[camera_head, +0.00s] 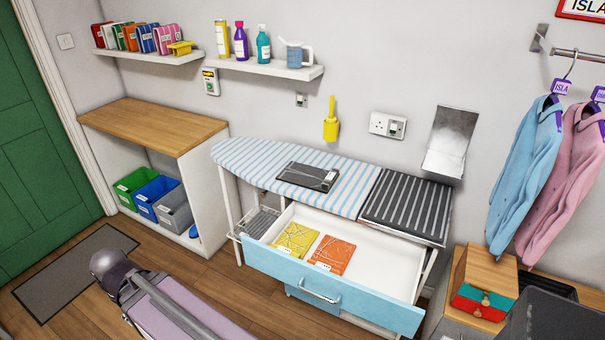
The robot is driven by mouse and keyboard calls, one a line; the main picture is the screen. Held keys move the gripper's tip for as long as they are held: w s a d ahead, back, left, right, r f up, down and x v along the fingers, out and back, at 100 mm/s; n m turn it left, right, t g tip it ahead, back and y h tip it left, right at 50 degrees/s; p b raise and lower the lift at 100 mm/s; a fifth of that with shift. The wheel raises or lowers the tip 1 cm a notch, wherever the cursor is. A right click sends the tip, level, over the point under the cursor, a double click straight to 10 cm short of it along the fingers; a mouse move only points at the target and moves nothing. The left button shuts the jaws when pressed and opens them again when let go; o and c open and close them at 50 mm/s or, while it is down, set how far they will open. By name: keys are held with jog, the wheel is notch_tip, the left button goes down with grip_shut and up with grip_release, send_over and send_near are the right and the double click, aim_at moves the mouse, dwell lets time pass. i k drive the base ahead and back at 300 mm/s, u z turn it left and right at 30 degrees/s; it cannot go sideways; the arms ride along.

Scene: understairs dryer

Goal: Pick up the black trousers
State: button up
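A dark, flat folded item (308,177), which looks like the black trousers, lies on the blue-and-white striped ironing board (255,165). Its top shows a few thin pale lines. It lies apart from the board's edges, left of a black-and-grey striped section (405,208). Below the board, a blue-fronted drawer (335,290) stands open. A yellow folded item (295,240) and an orange folded item (332,254) lie in its left part. Part of my arm shows at the lower left, but my gripper is not in view.
A wooden-topped shelf unit (155,125) with coloured bins stands at left. Blue (530,160) and pink (568,170) shirts hang at right above a small wooden box (485,275) and a dark container (545,318). The open drawer juts out in front of the board.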

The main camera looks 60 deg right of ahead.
aim_at(314, 179)
jog(key=i, duration=1.25)
jog(key=z, duration=0.2)
jog(key=k, duration=0.1)
jog(key=z, duration=2.75)
jog(key=i, duration=0.1)
jog(key=u, duration=0.15)
